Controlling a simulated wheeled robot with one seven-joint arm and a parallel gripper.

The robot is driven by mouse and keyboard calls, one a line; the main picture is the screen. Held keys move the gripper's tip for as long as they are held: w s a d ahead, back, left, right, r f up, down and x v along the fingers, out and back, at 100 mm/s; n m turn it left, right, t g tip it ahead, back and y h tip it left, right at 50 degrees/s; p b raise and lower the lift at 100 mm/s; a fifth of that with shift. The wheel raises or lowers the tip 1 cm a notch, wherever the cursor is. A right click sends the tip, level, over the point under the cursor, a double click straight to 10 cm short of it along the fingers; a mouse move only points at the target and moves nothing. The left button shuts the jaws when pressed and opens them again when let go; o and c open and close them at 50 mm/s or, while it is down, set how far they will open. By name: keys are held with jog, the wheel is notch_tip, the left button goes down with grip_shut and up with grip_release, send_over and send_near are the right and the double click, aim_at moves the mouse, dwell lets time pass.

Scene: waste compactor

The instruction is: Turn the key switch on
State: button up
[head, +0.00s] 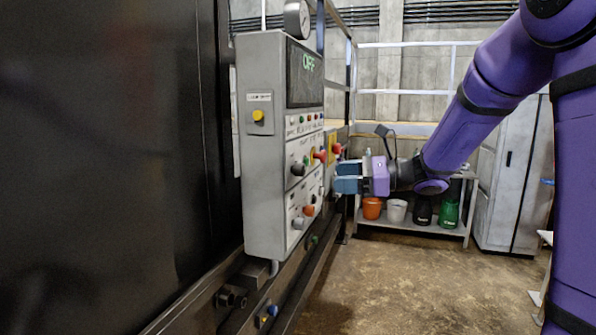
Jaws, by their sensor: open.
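A grey control box (263,150) stands at the left middle of the head view, with its button face turned right and seen at a steep angle. Its dark display (304,75) reads OFF in green. Below the display are small buttons, a dark knob (298,169), a red knob (320,156), an orange knob (308,210) and a grey knob (298,223). I cannot tell which control is the key switch; labels are too small to read. My gripper (340,178) is open, with its blue fingers pointing left close to the panel's right edge. I see no contact.
A yellow button (258,115) is on the box's near side. A yellow box with a red button (335,150) stands just behind the gripper. A shelf (400,231) with buckets (397,210) stands behind. A dark metal wall (110,150) fills the left. The floor at right is mostly open.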

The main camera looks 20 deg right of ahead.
aim_at(303, 171)
jog(key=w+a, duration=0.2)
jog(key=w, duration=0.1)
jog(key=w+a+m+t, duration=0.1)
jog(key=w+a, duration=0.1)
jog(key=w, duration=0.1)
jog(key=w+a+m, duration=0.1)
jog(key=w+a, duration=0.2)
jog(key=shift+f+t, duration=0.1)
jog(key=shift+t, duration=0.2)
jog(key=c, duration=0.9)
